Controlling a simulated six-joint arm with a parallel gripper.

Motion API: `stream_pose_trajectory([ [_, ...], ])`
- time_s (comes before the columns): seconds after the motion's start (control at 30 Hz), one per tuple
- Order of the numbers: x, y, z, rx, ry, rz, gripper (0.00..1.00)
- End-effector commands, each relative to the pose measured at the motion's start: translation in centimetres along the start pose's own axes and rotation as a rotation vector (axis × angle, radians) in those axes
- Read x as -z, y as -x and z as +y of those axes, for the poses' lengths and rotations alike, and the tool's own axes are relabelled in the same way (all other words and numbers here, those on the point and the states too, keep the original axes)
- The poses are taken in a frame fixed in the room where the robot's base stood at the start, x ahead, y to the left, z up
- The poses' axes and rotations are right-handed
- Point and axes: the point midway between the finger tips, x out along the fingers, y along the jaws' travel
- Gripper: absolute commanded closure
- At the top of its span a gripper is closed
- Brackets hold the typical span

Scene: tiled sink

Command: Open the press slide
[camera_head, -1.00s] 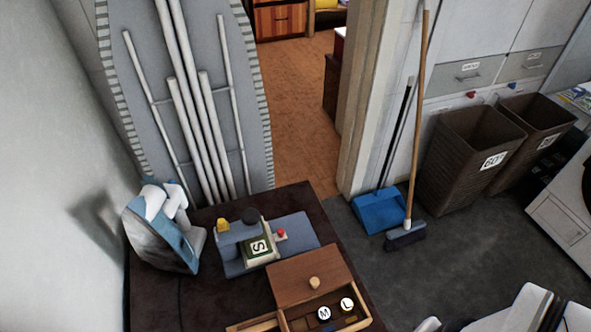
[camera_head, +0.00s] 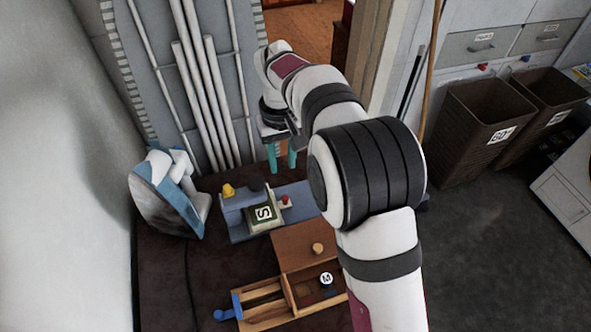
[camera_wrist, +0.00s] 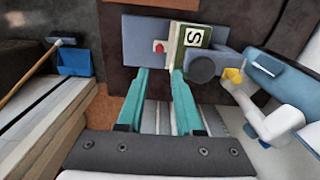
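The press (camera_head: 238,229) is a blue-grey device on the dark table, with a dark round knob (camera_head: 254,184), a yellow part (camera_head: 228,190) and a red button (camera_head: 285,199). A green-framed block marked S (camera_head: 263,213) sits at its middle. I cannot tell which part is the slide. The press also shows upside down in the wrist view (camera_wrist: 140,40), with its knob (camera_wrist: 202,69) and yellow part (camera_wrist: 233,75). My gripper (camera_head: 282,160) has teal fingers, open and empty, behind the press's right half. In the wrist view the open fingertips (camera_wrist: 158,73) point towards the press, apparently short of it.
A blue-and-white iron (camera_head: 168,192) stands left of the press. A wooden box (camera_head: 305,243) with an M disc (camera_head: 327,279) and an open drawer with a blue handle (camera_head: 237,305) lies in front. An ironing board (camera_head: 160,60) leans behind.

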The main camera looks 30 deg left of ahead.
Motion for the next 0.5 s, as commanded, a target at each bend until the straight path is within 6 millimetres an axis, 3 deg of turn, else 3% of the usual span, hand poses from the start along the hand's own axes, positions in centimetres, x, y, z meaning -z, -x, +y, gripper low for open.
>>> stream_pose_trajectory([
  [0.3,-0.2,-8.9,0.1,0.001,-0.004,-0.004,0.65],
  [0.5,-0.1,-12.1,0.1,0.001,-0.005,-0.002,0.65],
])
